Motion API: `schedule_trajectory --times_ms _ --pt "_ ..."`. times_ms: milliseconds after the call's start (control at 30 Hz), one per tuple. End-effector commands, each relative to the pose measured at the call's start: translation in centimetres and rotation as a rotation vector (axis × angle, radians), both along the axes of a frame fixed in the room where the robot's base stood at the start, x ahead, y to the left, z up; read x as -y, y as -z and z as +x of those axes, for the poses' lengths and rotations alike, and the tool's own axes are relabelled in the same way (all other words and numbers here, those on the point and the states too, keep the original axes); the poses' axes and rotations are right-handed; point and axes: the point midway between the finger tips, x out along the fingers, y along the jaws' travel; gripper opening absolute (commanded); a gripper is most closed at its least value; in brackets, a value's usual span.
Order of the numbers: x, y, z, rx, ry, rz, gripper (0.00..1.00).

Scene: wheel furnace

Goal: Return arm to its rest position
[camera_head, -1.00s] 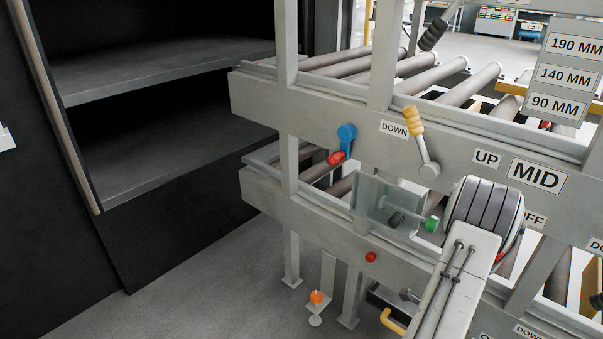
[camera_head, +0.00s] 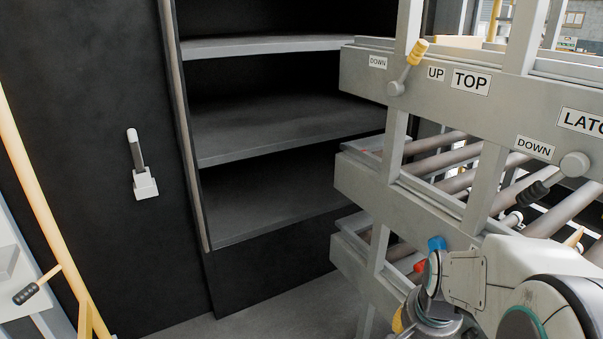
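My arm (camera_head: 500,290) shows at the lower right as white links with dark and grey joints, folded in front of the roller rack (camera_head: 372,190). A grey joint of it (camera_head: 436,307) is at the bottom edge. I cannot make out my gripper's fingers; the gripper is out of the picture or hidden behind the arm.
The open dark furnace with grey shelves (camera_head: 290,130) fills the middle. Yellow-handled (camera_head: 416,52) and black-handled (camera_head: 533,193) levers stick out from the rack. Floor shows at the bottom centre (camera_head: 290,318).

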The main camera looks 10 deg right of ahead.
Motion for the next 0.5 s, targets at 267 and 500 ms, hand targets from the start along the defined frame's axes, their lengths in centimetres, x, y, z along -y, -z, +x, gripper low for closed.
schedule_trajectory --times_ms 267,500 --pt "-7.9 -12.6 -3.9 0.003 -0.545 -0.091 0.44" --pt "-10.9 -17.1 -7.1 0.004 -0.835 -0.141 0.44"
